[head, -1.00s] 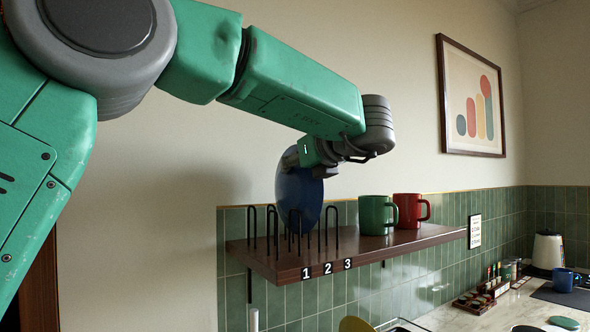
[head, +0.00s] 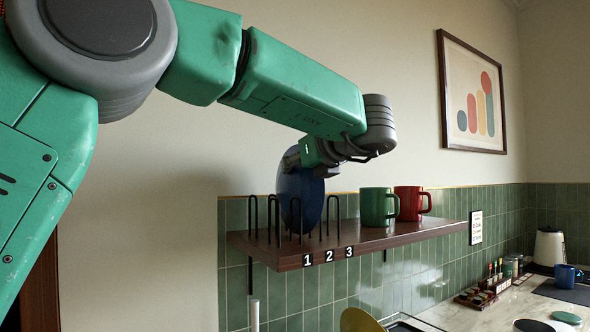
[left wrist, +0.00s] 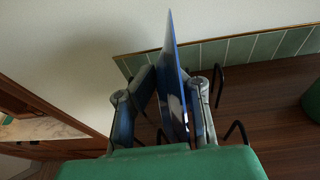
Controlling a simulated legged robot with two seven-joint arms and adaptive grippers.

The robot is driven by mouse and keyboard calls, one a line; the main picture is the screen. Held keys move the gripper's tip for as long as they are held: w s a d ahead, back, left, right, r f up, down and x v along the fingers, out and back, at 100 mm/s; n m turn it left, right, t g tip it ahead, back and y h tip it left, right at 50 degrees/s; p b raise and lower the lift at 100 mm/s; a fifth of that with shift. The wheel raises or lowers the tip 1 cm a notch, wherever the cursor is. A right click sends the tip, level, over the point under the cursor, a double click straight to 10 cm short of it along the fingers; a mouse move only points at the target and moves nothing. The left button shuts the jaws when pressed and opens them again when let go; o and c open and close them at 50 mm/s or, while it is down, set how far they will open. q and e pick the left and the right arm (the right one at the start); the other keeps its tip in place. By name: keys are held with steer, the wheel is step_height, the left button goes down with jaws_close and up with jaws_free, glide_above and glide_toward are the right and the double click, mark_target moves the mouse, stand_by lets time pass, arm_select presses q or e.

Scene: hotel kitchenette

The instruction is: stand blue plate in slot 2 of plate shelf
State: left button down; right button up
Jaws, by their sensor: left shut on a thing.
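The blue plate (head: 301,200) is upright on edge at the wire rack (head: 254,215) on the wooden plate shelf (head: 400,237). My left gripper (head: 308,157) is shut on the plate's upper part. In the left wrist view the plate (left wrist: 174,75) shows nearly edge-on between the two fingers (left wrist: 163,95). The plate's lower edge is among the wires, close to the shelf board; I cannot tell whether it touches. The front labels read 1, 2 and 3 (head: 329,255). The plate stands behind labels 1 and 2; its exact slot is unclear. My right gripper is out of view.
A green mug (head: 376,207) and a red mug (head: 409,204) stand on the shelf right of the rack. The tiled wall is close behind. A counter at lower right holds a blue mug (head: 566,276), a kettle (head: 549,247) and small jars.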

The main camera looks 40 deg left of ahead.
arm_select(q)
steer(key=shift+f, duration=0.1)
steer(key=c, duration=1.6)
jaws_free()
steer(key=v, duration=1.2)
steer(key=shift+d, duration=0.2)
steer(key=shift+a+f, duration=0.1)
steer(key=shift+a, duration=0.05)
